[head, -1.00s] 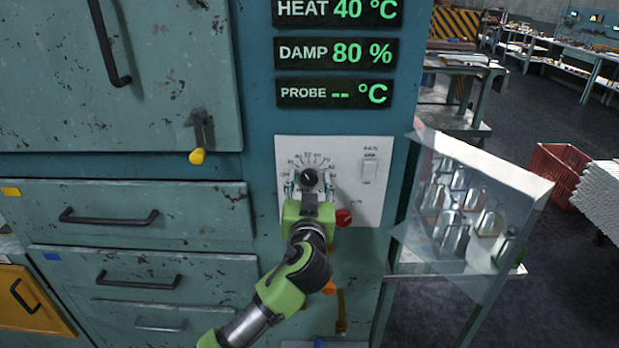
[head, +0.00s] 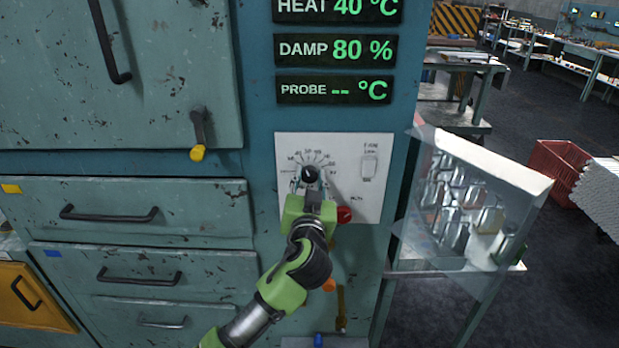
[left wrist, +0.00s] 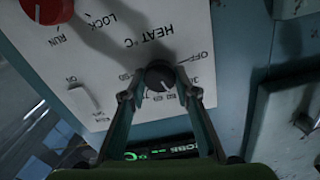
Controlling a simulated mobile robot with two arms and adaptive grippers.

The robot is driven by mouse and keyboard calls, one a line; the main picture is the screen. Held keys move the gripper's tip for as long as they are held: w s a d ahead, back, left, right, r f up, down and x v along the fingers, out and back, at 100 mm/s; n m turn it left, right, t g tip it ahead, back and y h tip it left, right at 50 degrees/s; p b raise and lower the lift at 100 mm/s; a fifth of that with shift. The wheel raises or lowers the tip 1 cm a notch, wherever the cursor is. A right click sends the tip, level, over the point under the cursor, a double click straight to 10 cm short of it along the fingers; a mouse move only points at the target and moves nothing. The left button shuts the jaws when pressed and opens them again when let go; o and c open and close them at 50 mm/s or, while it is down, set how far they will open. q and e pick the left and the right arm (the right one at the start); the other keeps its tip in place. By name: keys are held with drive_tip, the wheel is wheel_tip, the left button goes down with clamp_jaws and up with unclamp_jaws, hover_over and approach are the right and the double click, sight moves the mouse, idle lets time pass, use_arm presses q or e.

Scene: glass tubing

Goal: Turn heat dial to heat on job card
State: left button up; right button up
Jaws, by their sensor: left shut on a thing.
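The black heat dial (head: 310,173) sits on the white control panel (head: 355,205) of the blue-green cabinet, and it also shows in the left wrist view (left wrist: 160,76). Its scale numbers are too small to read surely. My left gripper (head: 309,185) is at the dial from below; in the left wrist view its fingertips (left wrist: 158,92) are shut on the dial, one on each side. The heat display (head: 338,9) reads 40 °C. No job card can be made out. My right gripper is not in view.
A red knob (head: 344,214) is close to the right of my left gripper, with a switch (head: 369,167) above it. A clear-fronted case (head: 500,175) of glassware juts out at the right. Drawers with handles (head: 108,213) are at the left.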

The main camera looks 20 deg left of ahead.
use_arm(q)
drive_tip(key=m, duration=0.2)
drive_tip(key=shift+r+m, duration=0.1)
drive_tip(key=shift+m, duration=0.2)
drive_tip(key=m+p, duration=0.1)
drive_tip(key=m, duration=0.2)
drive_tip(key=shift+m+p, duration=0.3)
drive_tip(key=shift+p, duration=0.05)
drive_tip(key=m+p, duration=0.1)
drive_tip(key=m, duration=0.2)
drive_tip(key=shift+d+m, duration=0.1)
drive_tip(key=shift+m, duration=0.2)
drive_tip(key=shift+m+p, duration=0.9)
drive_tip(key=shift+m, duration=0.6)
drive_tip(key=shift+f, duration=0.2)
drive_tip(key=o, duration=1.1)
